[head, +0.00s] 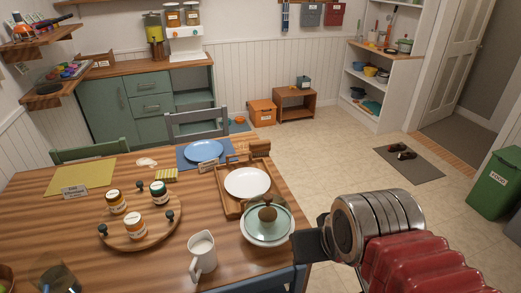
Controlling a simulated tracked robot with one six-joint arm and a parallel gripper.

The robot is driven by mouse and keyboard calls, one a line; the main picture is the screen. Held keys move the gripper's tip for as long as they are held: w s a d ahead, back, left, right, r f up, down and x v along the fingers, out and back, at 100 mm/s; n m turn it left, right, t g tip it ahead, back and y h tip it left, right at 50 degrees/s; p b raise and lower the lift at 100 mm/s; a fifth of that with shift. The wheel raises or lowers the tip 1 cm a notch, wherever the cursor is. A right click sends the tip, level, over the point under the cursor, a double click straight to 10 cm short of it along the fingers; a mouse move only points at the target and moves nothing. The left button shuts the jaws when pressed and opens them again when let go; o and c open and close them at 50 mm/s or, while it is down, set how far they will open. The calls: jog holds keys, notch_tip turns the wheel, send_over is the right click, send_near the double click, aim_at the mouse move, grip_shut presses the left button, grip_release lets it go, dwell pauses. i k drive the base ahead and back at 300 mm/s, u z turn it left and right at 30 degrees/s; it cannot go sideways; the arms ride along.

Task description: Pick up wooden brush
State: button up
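I cannot make out a wooden brush for certain. A small brown wooden thing (260,147) stands at the far right corner of the striped wooden table (60,225), but I cannot tell what it is. My arm, with a metal joint and red ribbed cover, fills the lower right. A dark part at its left end (310,244) may be my gripper, beside the table's right edge. Its fingers do not show clearly, nor whether it holds anything.
The table bears a lidded pot (267,224), a white pitcher (202,255), a wooden tray (229,207) with a white plate, a round board (110,239) with jars, and a blue plate (203,151). Open floor (350,155) lies right of the table, with a dark mat (410,172).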

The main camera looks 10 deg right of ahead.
aim_at(259, 148)
jog(key=k, duration=0.5)
jog(key=z, duration=1.1)
jog(key=i, duration=1.6)
